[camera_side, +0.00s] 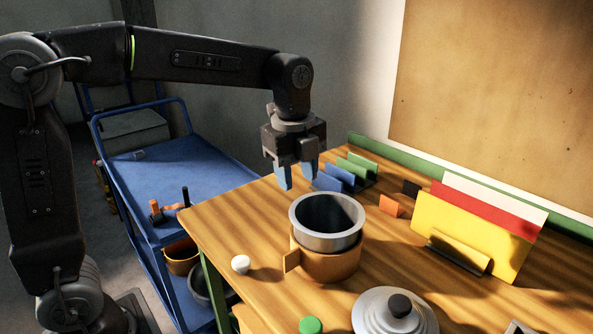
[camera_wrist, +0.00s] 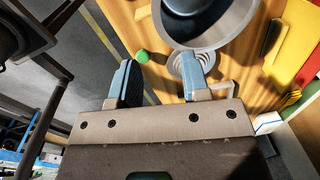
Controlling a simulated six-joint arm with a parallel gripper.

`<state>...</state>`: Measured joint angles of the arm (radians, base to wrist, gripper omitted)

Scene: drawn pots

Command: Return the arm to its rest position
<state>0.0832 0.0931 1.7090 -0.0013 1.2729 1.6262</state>
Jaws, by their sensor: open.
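My gripper (camera_side: 297,181) is open and empty, with its blue-tipped fingers pointing down above the back left of the wooden table. It is apart from the pots, above and a little left of them. In the wrist view its two fingers (camera_wrist: 156,75) are spread with nothing between them. A grey metal pot (camera_side: 328,240) sits nested inside an orange-brown pot (camera_side: 330,266) with a side handle. In the wrist view part of a grey round pot (camera_wrist: 240,12) shows at the top.
A silver lid with a dark knob (camera_side: 399,306), a white ball (camera_side: 240,264) and a green round object (camera_side: 310,325) are on the table (camera_side: 215,222). Blue and green upright dividers (camera_side: 340,177) stand behind my gripper. Yellow and red folders (camera_side: 468,236) stand right. A blue cart (camera_side: 180,168) is left.

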